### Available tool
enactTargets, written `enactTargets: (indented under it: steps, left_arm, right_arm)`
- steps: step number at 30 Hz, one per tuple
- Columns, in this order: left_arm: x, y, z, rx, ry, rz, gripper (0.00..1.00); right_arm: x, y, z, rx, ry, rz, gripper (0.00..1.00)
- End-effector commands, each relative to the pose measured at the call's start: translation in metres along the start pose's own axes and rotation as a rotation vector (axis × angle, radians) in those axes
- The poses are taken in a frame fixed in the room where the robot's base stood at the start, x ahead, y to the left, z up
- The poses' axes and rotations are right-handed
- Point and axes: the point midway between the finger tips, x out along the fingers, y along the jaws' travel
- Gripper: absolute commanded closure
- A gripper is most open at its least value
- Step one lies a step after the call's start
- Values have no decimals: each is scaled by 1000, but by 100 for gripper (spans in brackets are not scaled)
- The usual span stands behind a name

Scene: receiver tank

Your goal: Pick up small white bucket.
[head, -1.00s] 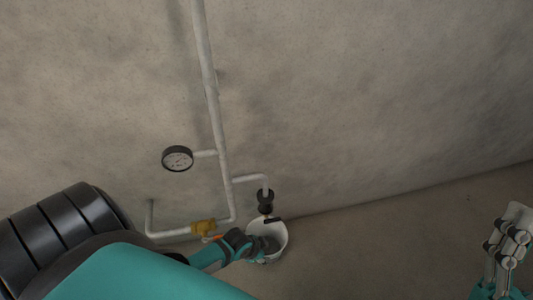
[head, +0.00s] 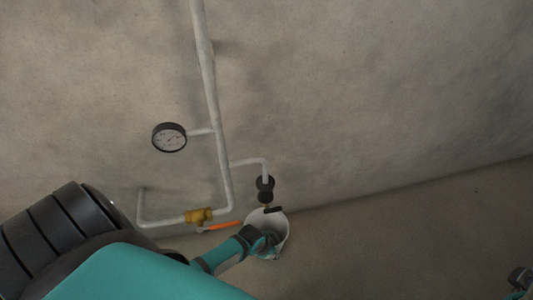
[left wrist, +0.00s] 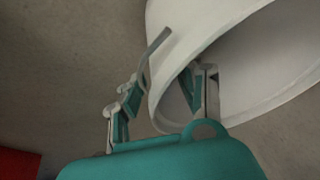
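The small white bucket (head: 284,228) stands at the foot of the wall, under the black pipe outlet. In the left wrist view the bucket (left wrist: 215,25) is tilted across the top right, its opening facing my gripper. My left gripper (left wrist: 168,90) is at the rim with its fingers apart, one outside the wall and one inside the opening. In the head view the left gripper (head: 262,240) overlaps the bucket and hides part of it. Only a bit of my right gripper (head: 520,280) shows at the lower right edge, away from the bucket.
A white pipe (head: 211,90) with a round gauge (head: 169,138) runs down the wall. A brass valve (head: 199,215) with an orange lever (head: 222,226) is left of the bucket. A black outlet (head: 265,188) hangs just above it. The floor to the right is clear.

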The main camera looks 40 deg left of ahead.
Motion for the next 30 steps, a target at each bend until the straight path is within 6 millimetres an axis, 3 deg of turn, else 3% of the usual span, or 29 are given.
enactTargets:
  steps: [8,16,30]
  left_arm:
    - [2,0,0,0,0,0,66]
    - [2,0,0,0,0,0,100]
    - [1,-1,-1,0,1,-1,100]
  right_arm:
    - [2,0,0,-1,5,-2,61]
    - [2,0,0,-1,5,-3,61]
    - [3,0,0,0,5,-3,61]
